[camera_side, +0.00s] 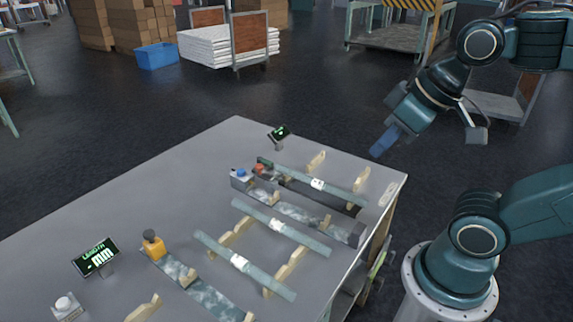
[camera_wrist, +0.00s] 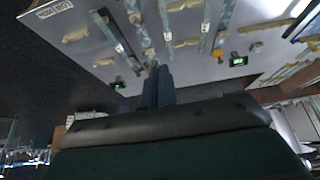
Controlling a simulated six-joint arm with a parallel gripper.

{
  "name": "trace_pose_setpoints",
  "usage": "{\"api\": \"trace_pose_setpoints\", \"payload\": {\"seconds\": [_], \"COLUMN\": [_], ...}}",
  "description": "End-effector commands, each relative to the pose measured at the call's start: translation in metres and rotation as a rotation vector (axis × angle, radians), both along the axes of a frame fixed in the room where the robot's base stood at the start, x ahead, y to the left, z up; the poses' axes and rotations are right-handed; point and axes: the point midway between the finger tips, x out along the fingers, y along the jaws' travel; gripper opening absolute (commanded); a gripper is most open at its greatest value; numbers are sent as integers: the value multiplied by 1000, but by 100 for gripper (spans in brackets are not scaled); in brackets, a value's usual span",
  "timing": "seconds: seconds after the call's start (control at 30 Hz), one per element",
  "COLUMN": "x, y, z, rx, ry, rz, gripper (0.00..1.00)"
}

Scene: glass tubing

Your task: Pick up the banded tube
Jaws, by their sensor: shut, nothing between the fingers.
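Three pale glass tubes lie on wooden cradles on the grey table: a back tube (camera_side: 338,192), a middle tube (camera_side: 300,235) and a front tube (camera_side: 262,280). Each has a pale band or label near its middle, so I cannot tell which is the banded tube. Similar tubes show at the top of the wrist view, one with a pale mark (camera_wrist: 112,35). My gripper (camera_side: 377,152) is in the air above and beyond the table's right corner, apart from all the tubes. Its blue fingers (camera_wrist: 155,70) are together and empty in the wrist view.
Wooden cradles (camera_side: 316,161) stand up from the table (camera_side: 150,195). A grey channel (camera_side: 343,232) and a mottled strip (camera_side: 205,290) lie among them. Small displays (camera_side: 95,257) (camera_side: 278,133) stand on the table. The table's left-back area is clear.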

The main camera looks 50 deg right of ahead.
Motion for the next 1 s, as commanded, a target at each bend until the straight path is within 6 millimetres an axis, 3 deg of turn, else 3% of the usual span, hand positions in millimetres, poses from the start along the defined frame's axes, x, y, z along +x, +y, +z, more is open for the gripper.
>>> {"api": "trace_pose_setpoints", "payload": {"seconds": [0.23,0.5,1.0], "x": [0,0,10], "y": [0,0,-4], "z": [0,0,-1], "rx": [0,0,-6], "ry": [0,0,15], "rz": [0,0,0], "gripper": [0,49,49]}}
